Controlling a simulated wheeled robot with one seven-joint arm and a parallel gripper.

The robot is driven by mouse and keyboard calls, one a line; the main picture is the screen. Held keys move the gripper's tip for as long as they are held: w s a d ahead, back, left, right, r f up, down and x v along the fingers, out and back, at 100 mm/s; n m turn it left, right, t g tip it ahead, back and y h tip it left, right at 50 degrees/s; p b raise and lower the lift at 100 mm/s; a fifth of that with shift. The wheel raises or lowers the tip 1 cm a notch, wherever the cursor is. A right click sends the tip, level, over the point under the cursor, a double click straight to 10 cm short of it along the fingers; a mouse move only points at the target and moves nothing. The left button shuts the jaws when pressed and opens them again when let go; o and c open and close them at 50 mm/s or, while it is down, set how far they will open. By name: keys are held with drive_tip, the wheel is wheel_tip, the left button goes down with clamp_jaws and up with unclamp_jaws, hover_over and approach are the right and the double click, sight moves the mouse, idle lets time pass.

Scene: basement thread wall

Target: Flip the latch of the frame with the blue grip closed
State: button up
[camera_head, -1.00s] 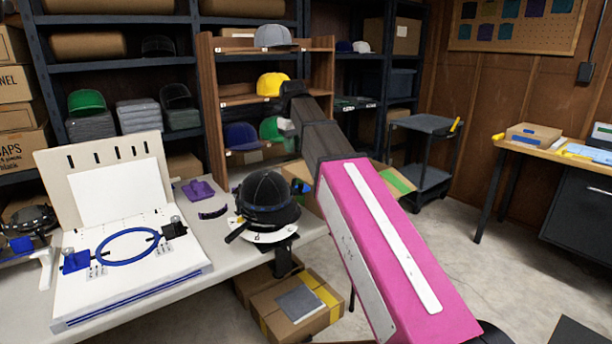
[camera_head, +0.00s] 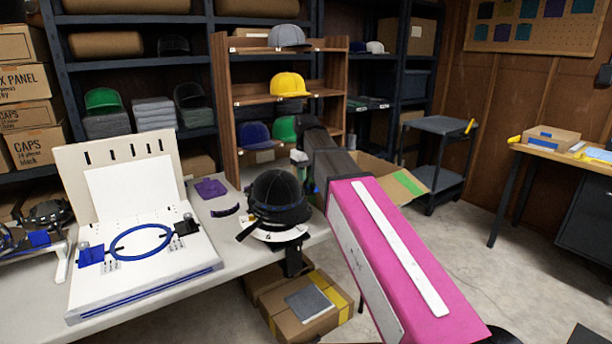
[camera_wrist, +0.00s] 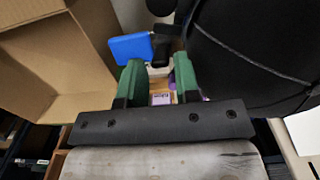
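A bright blue grip (camera_wrist: 130,48) shows in the wrist view, with a black latch part (camera_wrist: 161,45) close to its right. They sit beside a large black cap (camera_wrist: 245,60). My gripper (camera_wrist: 157,70) has two green fingers standing apart with nothing between them. The blue grip lies just beyond the left fingertip and overlaps it in the picture; I cannot tell whether they touch. In the head view the black cap (camera_head: 277,192) is on a stand at the table's edge, and my arm's end is behind its right side, mostly hidden.
A white board with a blue hoop (camera_head: 141,243) and blue clamp (camera_head: 91,255) lies on the table (camera_head: 240,262). An open carton (camera_wrist: 50,55) is left of my gripper. A wooden cap rack (camera_head: 226,110) stands behind.

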drive_tip(key=shift+c, duration=0.3)
clamp_jaws()
drive_tip(key=shift+s+d+f+t+y, duration=0.15)
drive_tip(key=shift+s+d+t+y, duration=0.15)
drive_tip(key=shift+s+t, duration=0.15)
drive_tip(key=shift+w, duration=0.15)
drive_tip(key=shift+o, duration=0.3)
unclamp_jaws()
wheel_tip(320, 180, up, 11)
drive_tip(key=shift+s+d, duration=0.3)
drive_tip(key=shift+s, duration=0.15)
